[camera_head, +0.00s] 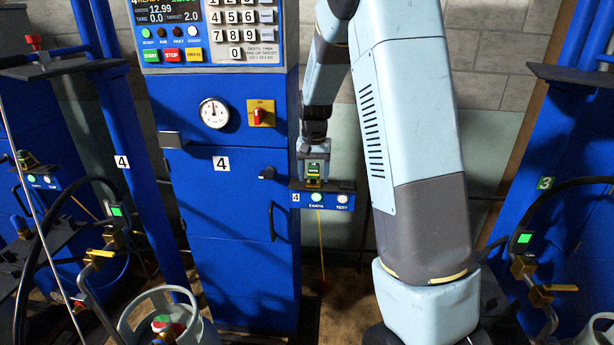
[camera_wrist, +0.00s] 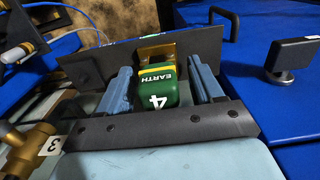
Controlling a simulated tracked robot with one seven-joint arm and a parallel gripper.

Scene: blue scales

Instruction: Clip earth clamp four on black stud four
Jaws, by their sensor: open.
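Earth clamp four is a green block with a yellow band, marked EARTH 4 (camera_wrist: 155,91), in the wrist view. It sits against a brass piece (camera_wrist: 157,51) on a dark plate. My gripper (camera_wrist: 160,72) is open, with one blue-grey finger on each side of the clamp and gaps showing. In the head view the clamp (camera_head: 315,170) is under my gripper (camera_head: 314,163), above a blue box (camera_head: 343,200) marked 4 with EARTH and TEST lamps. The EARTH lamp is green. A dark round shape (camera_wrist: 91,74) is left on the plate; I cannot tell if it is black stud four.
The blue scale cabinet (camera_head: 222,185) marked 4 stands left of my gripper, with a gauge, a red-and-yellow switch and handles. A gas cylinder (camera_head: 160,322) is at the lower left. Station 3 (camera_head: 545,183) is at the right. A black knob (camera_wrist: 292,58) juts out nearby.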

